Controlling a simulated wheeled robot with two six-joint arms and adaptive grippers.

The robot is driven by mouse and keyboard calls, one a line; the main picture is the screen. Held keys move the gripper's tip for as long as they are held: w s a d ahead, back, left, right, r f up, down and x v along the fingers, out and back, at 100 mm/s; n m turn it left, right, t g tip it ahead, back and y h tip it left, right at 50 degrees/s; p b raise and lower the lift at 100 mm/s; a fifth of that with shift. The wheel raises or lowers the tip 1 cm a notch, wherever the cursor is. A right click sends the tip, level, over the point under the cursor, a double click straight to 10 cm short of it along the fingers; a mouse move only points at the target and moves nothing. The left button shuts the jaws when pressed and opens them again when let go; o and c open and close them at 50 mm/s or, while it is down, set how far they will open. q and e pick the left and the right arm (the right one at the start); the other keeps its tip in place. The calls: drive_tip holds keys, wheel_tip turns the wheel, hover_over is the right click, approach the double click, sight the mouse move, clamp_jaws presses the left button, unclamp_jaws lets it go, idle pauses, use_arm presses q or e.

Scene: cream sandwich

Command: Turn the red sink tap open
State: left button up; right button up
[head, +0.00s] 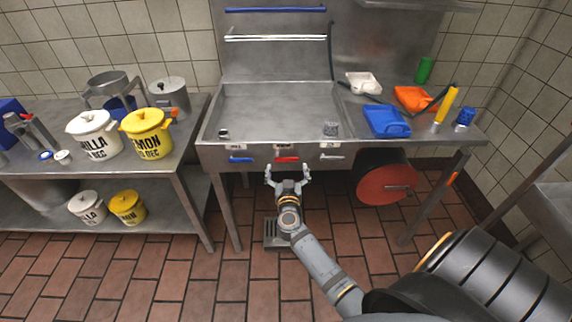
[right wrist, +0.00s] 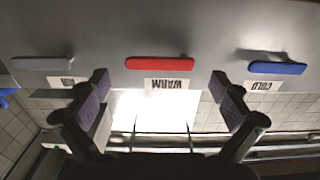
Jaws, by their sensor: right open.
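The red sink tap (head: 287,159) is a short horizontal lever on the front panel of the steel sink (head: 265,98), between a blue tap (head: 241,159) and a grey tap (head: 333,157). In the right wrist view the red tap (right wrist: 160,63) lies level beside a "WARM" label (right wrist: 170,84). My right gripper (head: 287,173) is open and empty just below and in front of the red tap. In the right wrist view its fingers (right wrist: 163,90) are spread wide on either side of the red tap, apparently apart from it. My left gripper is not in view.
In the right wrist view the blue tap (right wrist: 277,68) and grey tap (right wrist: 43,63) lie outside the fingers. A red round drum (head: 384,185) hangs under the sink at right. A left table (head: 185,168) holds yellow and white buckets.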

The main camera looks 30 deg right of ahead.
sight(287, 158)
drive_tip(key=shift+x, duration=1.2)
drive_tip(key=shift+w+d, duration=0.1)
drive_tip(key=shift+w, duration=0.05)
drive_tip(key=c, duration=1.6)
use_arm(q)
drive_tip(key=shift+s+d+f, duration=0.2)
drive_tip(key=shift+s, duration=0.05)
